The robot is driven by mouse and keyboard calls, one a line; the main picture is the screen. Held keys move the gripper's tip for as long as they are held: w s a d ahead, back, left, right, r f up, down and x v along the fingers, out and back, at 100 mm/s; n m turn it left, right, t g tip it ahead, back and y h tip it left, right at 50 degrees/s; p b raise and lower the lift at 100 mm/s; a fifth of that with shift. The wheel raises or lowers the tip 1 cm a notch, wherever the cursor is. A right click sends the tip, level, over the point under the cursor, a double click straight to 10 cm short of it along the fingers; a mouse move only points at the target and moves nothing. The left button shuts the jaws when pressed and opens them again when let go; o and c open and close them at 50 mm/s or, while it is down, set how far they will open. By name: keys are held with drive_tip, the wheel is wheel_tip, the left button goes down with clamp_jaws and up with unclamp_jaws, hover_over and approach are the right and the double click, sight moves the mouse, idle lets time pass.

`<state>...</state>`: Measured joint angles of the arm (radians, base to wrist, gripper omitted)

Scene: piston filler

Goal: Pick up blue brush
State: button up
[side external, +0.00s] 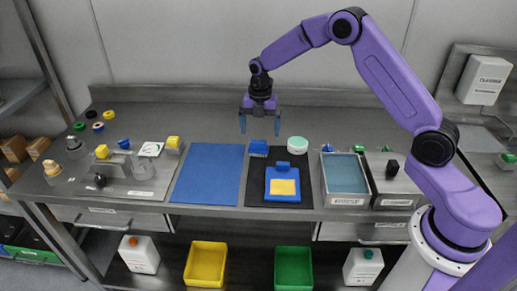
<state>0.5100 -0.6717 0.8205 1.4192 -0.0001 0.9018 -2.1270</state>
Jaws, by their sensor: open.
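My gripper (259,126) points down with its two blue-grey fingers apart, and nothing shows between them. It hangs over the back part of the bench. A small blue item, which looks like the blue brush (258,148), lies at the back left of the black mat (253,186). It shows just below my fingertips in the picture, apart from them. Its bristles and fine shape are too small to tell.
A round pale green item (297,143) sits right of the brush. A blue board with a yellow label (283,201) lies in front. The blue mat (206,173) is bare. A liquid-filled tray (345,174) stands right. Small parts and clear fixtures crowd the left.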

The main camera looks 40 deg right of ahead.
sight(258, 141)
drive_tip(key=shift+s+a+f, duration=0.1)
drive_tip(key=shift+a+f, duration=0.15)
drive_tip(key=shift+f, duration=1.2)
drive_tip(key=shift+a+f, duration=0.2)
drive_tip(key=shift+f, duration=1.25)
drive_tip(key=c, duration=1.1)
